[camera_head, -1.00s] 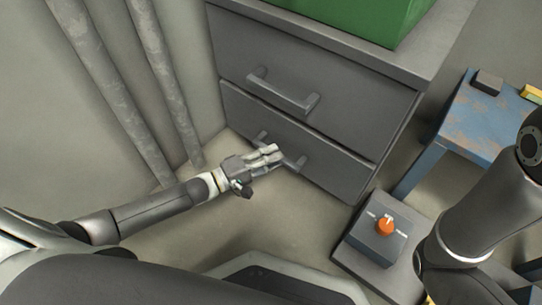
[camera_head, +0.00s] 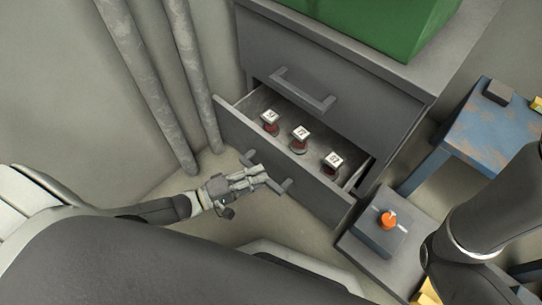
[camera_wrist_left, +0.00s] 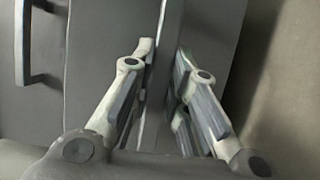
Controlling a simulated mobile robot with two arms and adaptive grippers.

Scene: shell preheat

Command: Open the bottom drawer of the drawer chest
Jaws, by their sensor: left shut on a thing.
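The grey drawer chest (camera_head: 335,62) stands at the back middle in the head view. Its bottom drawer (camera_head: 300,187) is pulled partway out, and three small red items with white lettered tops (camera_head: 300,135) show inside. The top drawer is closed. My left gripper (camera_head: 262,176) is at the bottom drawer's front and shut on its handle (camera_head: 284,184). In the left wrist view the two fingers (camera_wrist_left: 165,90) sit on either side of a grey bar. My right arm (camera_head: 480,220) shows at the right, but its gripper is not in view.
A green box (camera_head: 400,20) rests on top of the chest. A blue worn table (camera_head: 490,125) stands at the right. A grey box with an orange knob (camera_head: 387,220) sits in front of it. Grey pipes (camera_head: 150,85) run along the left wall.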

